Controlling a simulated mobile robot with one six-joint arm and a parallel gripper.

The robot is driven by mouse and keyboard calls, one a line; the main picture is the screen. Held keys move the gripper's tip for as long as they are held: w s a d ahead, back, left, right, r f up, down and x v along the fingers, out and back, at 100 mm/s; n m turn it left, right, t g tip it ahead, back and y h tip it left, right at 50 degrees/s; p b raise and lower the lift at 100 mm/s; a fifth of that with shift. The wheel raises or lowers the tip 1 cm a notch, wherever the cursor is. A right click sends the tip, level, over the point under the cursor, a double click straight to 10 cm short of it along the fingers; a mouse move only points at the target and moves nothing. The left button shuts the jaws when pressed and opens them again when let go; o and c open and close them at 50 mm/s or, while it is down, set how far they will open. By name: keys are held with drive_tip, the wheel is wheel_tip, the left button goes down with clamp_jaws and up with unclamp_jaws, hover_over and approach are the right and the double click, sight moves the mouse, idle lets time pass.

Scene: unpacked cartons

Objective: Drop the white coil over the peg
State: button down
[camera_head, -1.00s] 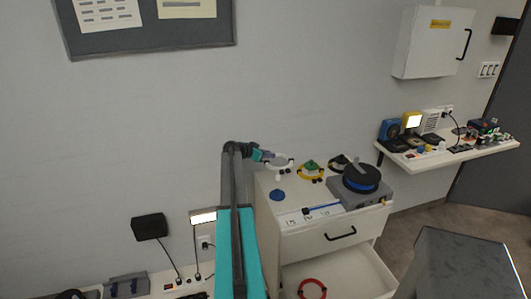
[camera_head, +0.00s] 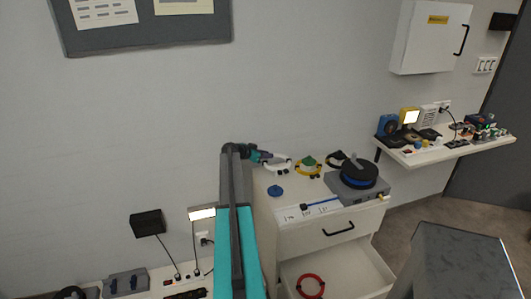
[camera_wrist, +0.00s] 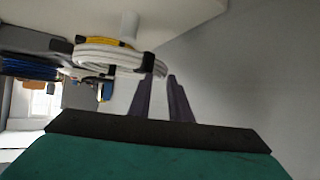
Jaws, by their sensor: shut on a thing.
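The white coil (camera_head: 278,167) is at the back left of the white cabinet top, and it fills the upper left of the wrist view (camera_wrist: 108,58). My gripper (camera_head: 264,158) is shut on its near side; its dark fingers show in the wrist view (camera_wrist: 160,88). A pale post, seemingly the peg (camera_wrist: 130,26), stands on the cabinet top, which appears at the top of the wrist view. The post overlaps the coil there; I cannot tell whether the coil is around it or in front of it. The peg is not clear in the head view.
A yellow coil (camera_head: 308,169) with a green top and a dark coil (camera_head: 337,159) sit to the right. Beyond is a grey unit with a black-and-blue spool (camera_head: 358,174). The open drawer holds a red coil (camera_head: 311,286).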

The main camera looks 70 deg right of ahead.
sight(265, 171)
drive_tip(key=shift+f, duration=0.8)
drive_tip(key=shift+w+b, duration=0.15)
drive_tip(key=shift+b, duration=0.3)
drive_tip(key=shift+f+b, duration=2.7)
drive_tip(key=shift+b, duration=0.05)
idle(0.3)
drive_tip(key=c, duration=1.6)
unclamp_jaws()
drive_tip(key=shift+o, duration=0.2)
drive_tip(key=shift+a, duration=0.1)
drive_tip(key=b+v, duration=0.3)
drive_tip(key=v, duration=1)
drive_tip(key=shift+w+a+r, duration=0.15)
drive_tip(key=shift+w+r, duration=0.1)
drive_tip(key=shift+w, duration=0.05)
